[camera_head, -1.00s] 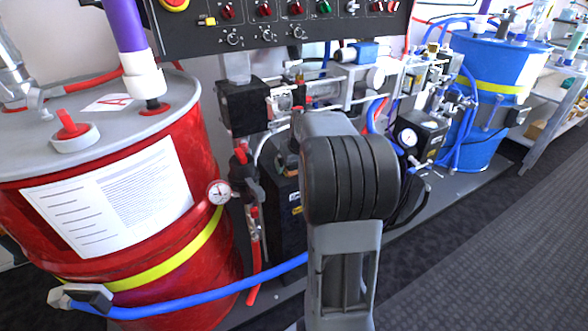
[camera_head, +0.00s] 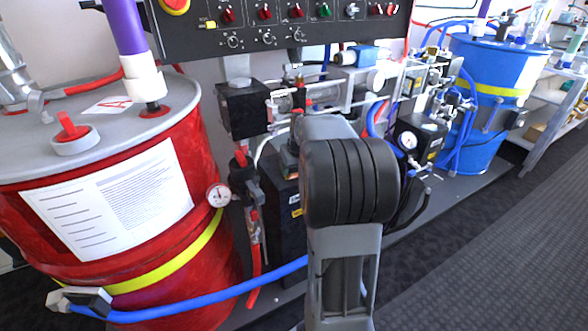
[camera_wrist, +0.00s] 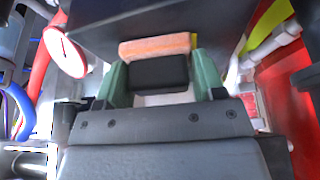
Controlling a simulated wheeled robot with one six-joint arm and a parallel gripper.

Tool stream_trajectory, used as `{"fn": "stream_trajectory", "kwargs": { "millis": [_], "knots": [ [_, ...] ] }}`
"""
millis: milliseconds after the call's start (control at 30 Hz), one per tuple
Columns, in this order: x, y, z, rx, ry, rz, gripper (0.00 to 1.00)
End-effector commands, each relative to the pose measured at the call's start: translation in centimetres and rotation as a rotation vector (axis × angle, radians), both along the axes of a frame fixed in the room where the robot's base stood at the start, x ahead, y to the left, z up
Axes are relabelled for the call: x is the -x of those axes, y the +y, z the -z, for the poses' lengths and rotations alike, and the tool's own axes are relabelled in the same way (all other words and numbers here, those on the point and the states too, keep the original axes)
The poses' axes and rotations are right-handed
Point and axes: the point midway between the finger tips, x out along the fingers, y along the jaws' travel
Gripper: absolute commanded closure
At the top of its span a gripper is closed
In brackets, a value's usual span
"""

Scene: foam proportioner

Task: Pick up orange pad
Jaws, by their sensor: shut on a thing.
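The orange pad (camera_wrist: 158,46) shows in the wrist view as a pale orange bar just beyond the middle of my gripper. My gripper (camera_wrist: 158,72) has green fingers on both sides and is shut on the pad, which spans between the fingertips. A black block (camera_wrist: 159,72) sits between the fingers, just below the pad in the picture. In the head view my arm hides the gripper and the pad.
A red drum (camera_head: 130,220) stands at left with a blue hose (camera_head: 210,301) in front. Valves, piping and a gauge (camera_head: 219,195) crowd the middle. A blue drum (camera_head: 490,90) stands at back right. The dark floor (camera_head: 500,240) at right is clear.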

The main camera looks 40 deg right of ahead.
Motion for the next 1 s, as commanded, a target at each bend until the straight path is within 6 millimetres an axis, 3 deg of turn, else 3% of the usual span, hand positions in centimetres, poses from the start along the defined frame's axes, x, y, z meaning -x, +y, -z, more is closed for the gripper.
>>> {"fn": "stream_trajectory", "kwargs": {
  "millis": [233,433,767,1000],
  "knots": [
    [0.0,0.0,-1.0,0.000,-0.001,0.000,0.60],
    [0.0,0.0,-3.7,0.002,-0.003,0.000,0.60],
    [3.3,-4.1,-9.7,0.002,-0.004,0.006,0.60],
    [6.5,-7.9,-11.6,0.000,-0.001,0.005,0.60]
  ]
}}
